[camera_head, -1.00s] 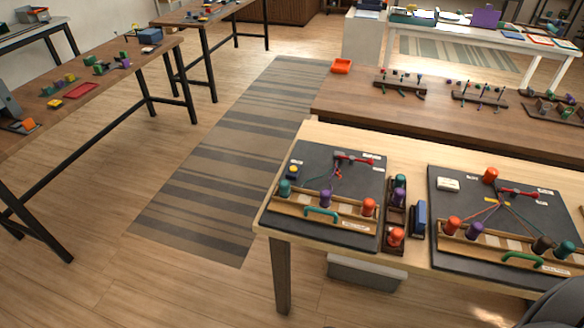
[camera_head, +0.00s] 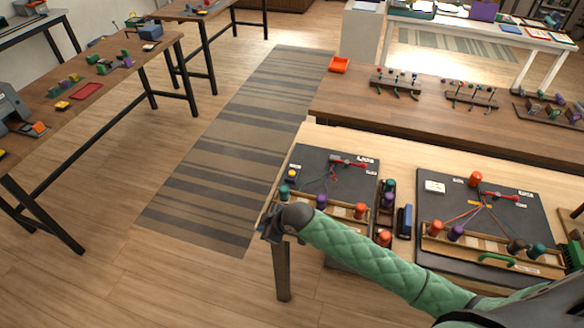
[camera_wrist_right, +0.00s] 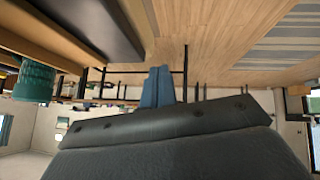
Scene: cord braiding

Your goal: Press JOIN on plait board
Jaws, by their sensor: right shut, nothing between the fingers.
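The left plait board (camera_head: 352,180) is a dark slab on the near table, with a red lever at its top and small unreadable labels. A yellow button (camera_head: 292,174) sits at its left edge; I cannot read a JOIN label. A teal bobbin (camera_head: 284,193), a purple one (camera_head: 321,201) and an orange one (camera_head: 360,210) stand along its front rack. My right gripper (camera_head: 270,224) is just off the board's front left corner, its arm crossing in front. In the right wrist view its fingers (camera_wrist_right: 157,88) are shut and empty. A teal bobbin (camera_wrist_right: 35,80) appears at left there.
A second board (camera_head: 490,215) lies to the right. Between the boards are a narrow bobbin tray (camera_head: 386,215) and a blue block (camera_head: 404,221). A brown table with several small stands is behind. Open floor with a striped rug (camera_head: 215,160) is on the left.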

